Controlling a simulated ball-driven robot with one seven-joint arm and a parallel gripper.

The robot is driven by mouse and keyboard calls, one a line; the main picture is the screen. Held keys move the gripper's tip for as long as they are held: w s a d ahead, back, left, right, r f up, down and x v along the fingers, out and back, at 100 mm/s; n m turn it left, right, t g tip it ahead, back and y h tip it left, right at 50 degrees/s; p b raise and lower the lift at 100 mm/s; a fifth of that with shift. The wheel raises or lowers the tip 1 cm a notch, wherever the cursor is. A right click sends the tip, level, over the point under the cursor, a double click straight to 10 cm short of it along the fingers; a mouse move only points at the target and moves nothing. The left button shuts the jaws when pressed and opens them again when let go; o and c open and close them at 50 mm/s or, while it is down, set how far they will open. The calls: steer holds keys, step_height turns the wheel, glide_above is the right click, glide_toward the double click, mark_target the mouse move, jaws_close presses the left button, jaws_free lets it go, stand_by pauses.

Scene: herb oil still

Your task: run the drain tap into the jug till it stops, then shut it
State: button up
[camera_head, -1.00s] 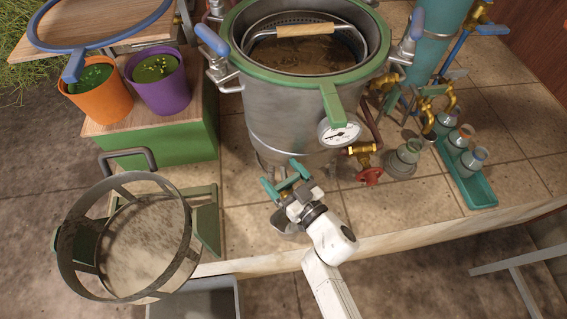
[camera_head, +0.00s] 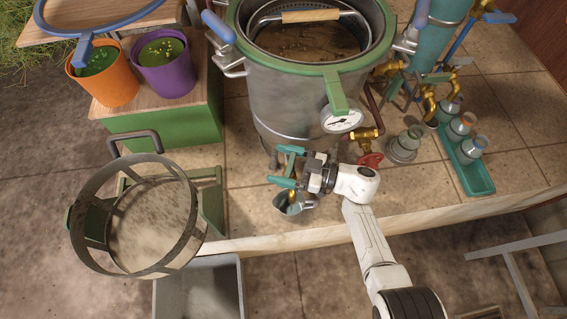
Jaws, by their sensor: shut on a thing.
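The grey metal still pot (camera_head: 290,98) with a green rim stands on the tiled bench, brown matter in its basket. The small metal jug (camera_head: 287,207) stands below the pot's front, near the bench edge. My gripper (camera_head: 287,167) is above the jug, its teal fingers apart, shut on the drain tap's handle. The handle is mostly hidden between the fingers and the wrist. A thin yellow-brown strip shows between the gripper and the jug mouth; I cannot tell whether it is brass spout or running liquid. The level in the jug is not clear.
A red valve wheel (camera_head: 371,160) and a dial gauge (camera_head: 342,120) are close right of my gripper. A teal tray (camera_head: 478,181) with small flasks stands further right. A round strainer frame (camera_head: 82,232) and a grey bin (camera_head: 199,290) are at the left and front.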

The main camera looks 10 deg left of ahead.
steer(key=n+g+b, duration=0.1)
steer(key=g+b, duration=0.1)
steer(key=n+g+b, duration=0.2)
steer(key=g, duration=0.1)
steer(key=n+g+b, duration=0.1)
steer(key=g+b, duration=0.1)
steer(key=shift+s+d+n+h, duration=0.1)
steer(key=shift+s+n+h, duration=0.2)
steer(key=shift+n, duration=0.1)
steer(key=shift+r+g, duration=0.1)
steer(key=shift+g, duration=0.4)
steer(key=o, duration=0.8)
steer(key=shift+o, duration=0.2)
